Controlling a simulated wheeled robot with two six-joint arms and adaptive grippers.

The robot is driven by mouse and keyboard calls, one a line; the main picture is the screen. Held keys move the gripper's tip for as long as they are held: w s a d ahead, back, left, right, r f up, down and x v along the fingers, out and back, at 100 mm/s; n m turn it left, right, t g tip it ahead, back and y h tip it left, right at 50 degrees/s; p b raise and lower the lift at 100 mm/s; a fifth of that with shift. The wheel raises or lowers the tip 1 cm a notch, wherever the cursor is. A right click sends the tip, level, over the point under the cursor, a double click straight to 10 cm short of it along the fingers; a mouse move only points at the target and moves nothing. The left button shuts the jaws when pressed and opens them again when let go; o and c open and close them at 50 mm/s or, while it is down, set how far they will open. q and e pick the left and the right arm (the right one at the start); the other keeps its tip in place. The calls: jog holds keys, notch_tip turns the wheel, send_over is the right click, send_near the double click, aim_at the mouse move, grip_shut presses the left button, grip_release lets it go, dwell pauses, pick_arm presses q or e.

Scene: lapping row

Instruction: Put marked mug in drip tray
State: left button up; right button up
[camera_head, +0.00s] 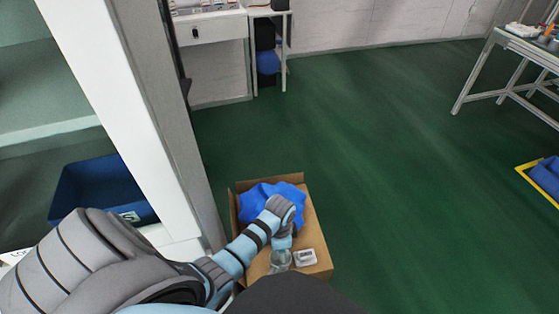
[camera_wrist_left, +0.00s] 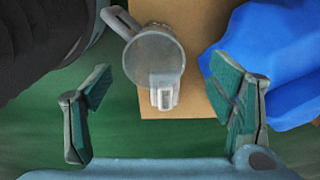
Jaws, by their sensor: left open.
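A grey, see-through-looking mug (camera_head: 280,259) stands at the near edge of a cardboard box top. In the left wrist view the mug (camera_wrist_left: 150,52) shows its round mouth, a handle to the upper left and a pale rectangular mark (camera_wrist_left: 165,92) on its side. I cannot make out a drip tray. My right gripper is out of view.
A small white item (camera_head: 305,257) sits right of the mug. A white post (camera_head: 150,120) and a blue bin (camera_head: 90,195) are left.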

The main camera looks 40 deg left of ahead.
pick_arm(q)
jog(key=b, duration=0.4)
send_near(278, 262)
jog(key=f, duration=0.1)
jog(key=s+d+f, duration=0.1)
jog(key=f, duration=0.1)
jog(key=s+f, duration=0.1)
jog(key=f, duration=0.1)
jog(key=shift+d, duration=0.2)
jog(key=shift+w+r, duration=0.1)
jog(key=c, duration=1.3)
jog(key=shift+r, duration=0.1)
notch_tip(278, 262, up, 21)
jog(key=p, duration=1.1)
